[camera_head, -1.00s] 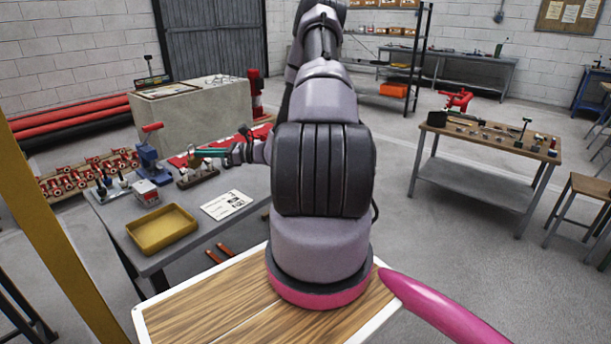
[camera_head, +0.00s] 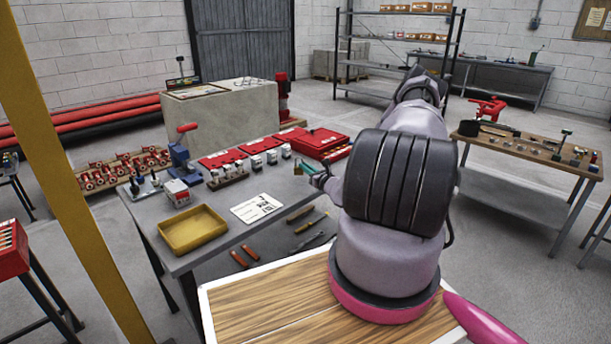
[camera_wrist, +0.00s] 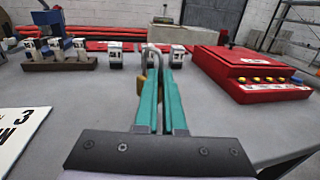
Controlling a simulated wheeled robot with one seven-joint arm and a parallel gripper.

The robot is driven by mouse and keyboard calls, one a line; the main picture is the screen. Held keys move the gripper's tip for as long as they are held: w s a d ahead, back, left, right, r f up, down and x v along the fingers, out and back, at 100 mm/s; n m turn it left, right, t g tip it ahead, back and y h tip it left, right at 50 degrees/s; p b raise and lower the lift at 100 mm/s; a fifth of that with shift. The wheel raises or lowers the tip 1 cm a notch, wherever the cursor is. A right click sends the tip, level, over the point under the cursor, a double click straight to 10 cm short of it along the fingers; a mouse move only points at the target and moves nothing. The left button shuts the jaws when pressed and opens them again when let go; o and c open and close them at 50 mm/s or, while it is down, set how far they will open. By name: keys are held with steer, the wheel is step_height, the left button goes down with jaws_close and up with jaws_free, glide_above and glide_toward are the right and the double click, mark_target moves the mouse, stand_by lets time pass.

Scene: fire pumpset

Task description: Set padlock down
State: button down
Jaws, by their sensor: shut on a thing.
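My gripper (camera_wrist: 161,76) shows its teal fingers close together in the wrist view. They are shut on a small padlock (camera_wrist: 140,87) with a brass-coloured body and a thin grey shackle, partly hidden by the fingers. In the head view my gripper (camera_head: 304,169) is small, at the right end of the grey table (camera_head: 224,212), and the padlock is a tiny brass spot beside it. The padlock appears to be held above the table, but its exact height cannot be told.
Several small grey-white blocks (camera_wrist: 115,56) stand beyond my gripper. A red case (camera_wrist: 250,74) is to the right, and a rack (camera_wrist: 60,63) and white sheet (camera_wrist: 15,138) are to the left. A yellow tray (camera_head: 192,230) is at the table's near left. Bare tabletop lies around the gripper.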

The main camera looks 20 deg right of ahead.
steer(key=shift+f, duration=1.4)
steer(key=shift+a+f, duration=0.1)
steer(key=shift+f, duration=0.05)
steer(key=c, duration=1)
jaws_free()
